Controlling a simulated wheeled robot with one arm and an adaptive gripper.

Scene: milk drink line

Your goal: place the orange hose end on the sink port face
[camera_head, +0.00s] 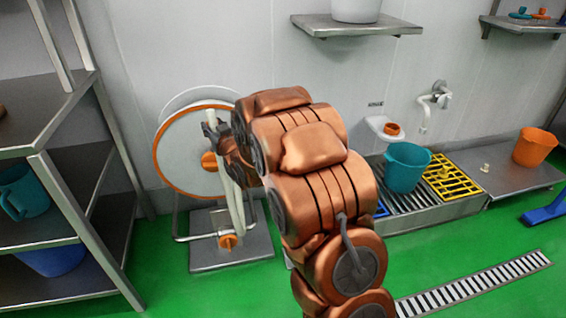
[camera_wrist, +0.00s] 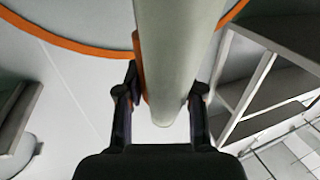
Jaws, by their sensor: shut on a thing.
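My gripper (camera_head: 215,132) is at the hose reel, left of the sink. In the wrist view my gripper (camera_wrist: 164,95) has its fingers on both sides of a thick pale hose (camera_wrist: 178,50), with an orange strip along its left side. The pale hose (camera_head: 236,195) also shows hanging at the reel in the head view. I cannot make out an orange hose end in the grip. At the sink, a white wall fitting (camera_head: 376,123) carries an orange round part (camera_head: 392,129); whether this is the port face is unclear.
The orange-rimmed reel (camera_head: 180,160) stands on a grey base (camera_head: 215,258). A metal rack (camera_head: 60,120) is at left. The sink (camera_head: 430,212) holds a teal bucket (camera_head: 406,168) and a yellow grate (camera_head: 455,176). An orange bucket (camera_head: 533,147) stands further right.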

